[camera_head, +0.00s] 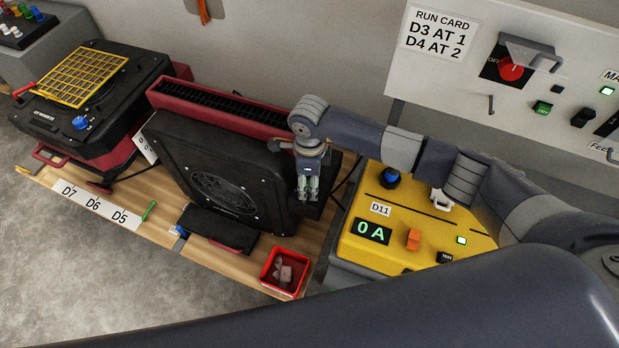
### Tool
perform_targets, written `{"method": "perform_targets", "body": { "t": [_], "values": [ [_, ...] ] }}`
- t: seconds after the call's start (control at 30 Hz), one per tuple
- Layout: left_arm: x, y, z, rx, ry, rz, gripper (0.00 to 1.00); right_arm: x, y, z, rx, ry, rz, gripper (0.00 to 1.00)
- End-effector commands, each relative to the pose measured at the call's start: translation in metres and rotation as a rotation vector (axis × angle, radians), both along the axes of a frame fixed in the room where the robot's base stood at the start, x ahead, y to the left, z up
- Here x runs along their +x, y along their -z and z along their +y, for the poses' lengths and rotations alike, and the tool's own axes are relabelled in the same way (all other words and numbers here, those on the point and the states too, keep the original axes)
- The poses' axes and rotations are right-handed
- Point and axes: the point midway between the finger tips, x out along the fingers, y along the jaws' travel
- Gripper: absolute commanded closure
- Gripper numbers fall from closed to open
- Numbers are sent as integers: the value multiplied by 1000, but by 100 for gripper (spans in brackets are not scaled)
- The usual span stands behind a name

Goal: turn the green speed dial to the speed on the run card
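The run card (439,33) on the upright panel reads "D3 AT 1" and "D4 AT 2". No green speed dial can be clearly made out. A small green stick-like piece (149,211) lies at the bench edge by the D5 label; I cannot tell if it is part of a dial. My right gripper (307,190) points down in front of the right end of a black and red machine (205,165). Its fingers are close together with nothing visible held, and their gap is unclear. My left gripper is not in view.
A second machine with a yellow grille (81,76) and blue knob (81,123) stands left. A red bin (284,272) sits at the bench's front. A yellow box (400,250) showing "0 A" lies under my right arm. A red switch (511,68) is on the panel.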

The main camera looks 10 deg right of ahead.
Motion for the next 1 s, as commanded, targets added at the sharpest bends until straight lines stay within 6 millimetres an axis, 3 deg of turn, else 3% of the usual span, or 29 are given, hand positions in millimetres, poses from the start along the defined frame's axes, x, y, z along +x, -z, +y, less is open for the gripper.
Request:
{"method": "perform_targets", "body": {
  "t": [0.33, 0.53, 1.0],
  "values": [
    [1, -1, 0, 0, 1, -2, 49, 0, 6, 0, 0, -1, -1, 49],
    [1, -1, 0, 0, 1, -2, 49, 0, 5, 0, 0, -1, -1, 92],
    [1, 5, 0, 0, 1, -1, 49, 0, 6, 0, 0, 76, -1, 93]
  ]
}}
